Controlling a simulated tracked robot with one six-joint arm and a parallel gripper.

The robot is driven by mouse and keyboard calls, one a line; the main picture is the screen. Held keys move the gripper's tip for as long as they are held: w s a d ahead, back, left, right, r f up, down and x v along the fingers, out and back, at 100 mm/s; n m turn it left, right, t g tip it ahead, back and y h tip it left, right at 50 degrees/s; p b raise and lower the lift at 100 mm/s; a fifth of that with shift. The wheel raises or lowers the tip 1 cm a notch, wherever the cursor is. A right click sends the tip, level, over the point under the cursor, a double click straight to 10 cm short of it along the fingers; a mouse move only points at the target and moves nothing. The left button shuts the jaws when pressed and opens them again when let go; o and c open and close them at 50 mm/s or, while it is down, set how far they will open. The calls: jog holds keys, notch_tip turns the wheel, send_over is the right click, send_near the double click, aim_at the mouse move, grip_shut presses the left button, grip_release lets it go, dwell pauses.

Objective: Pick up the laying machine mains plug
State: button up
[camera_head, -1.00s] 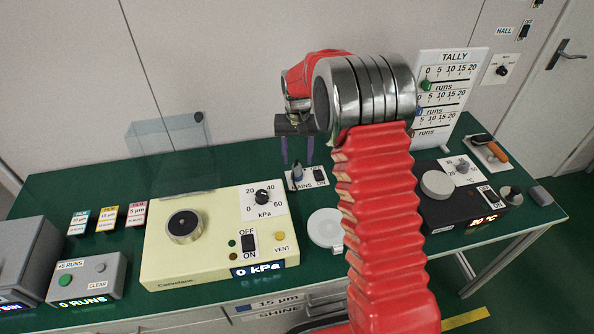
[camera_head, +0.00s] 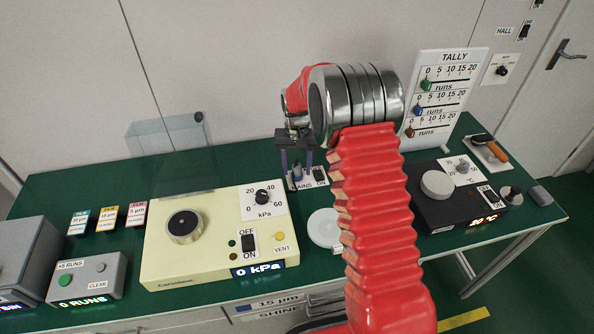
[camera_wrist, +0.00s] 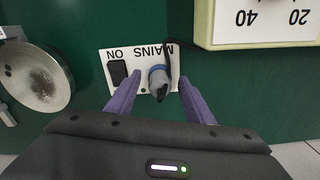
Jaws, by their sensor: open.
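The mains plug (camera_wrist: 159,84) is a grey plug with a blue band, standing on the white MAINS plate (camera_wrist: 119,58) with a dark cord beside it. In the head view the plug (camera_head: 297,172) shows small between my fingers. My gripper (camera_wrist: 160,97) is open, with one purple finger on each side of the plug. I see a gap on both sides and no contact. In the head view my gripper (camera_head: 297,174) points down over the MAINS plate.
A black ON switch (camera_wrist: 118,72) sits beside the plug on the same plate. The cream kPa machine (camera_head: 200,258) stands close by, left of the plug in the head view. A round pale disc (camera_head: 325,228) lies in front of the plate. A tally board (camera_head: 409,140) stands behind right.

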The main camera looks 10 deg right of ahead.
grip_shut()
dwell(0.6)
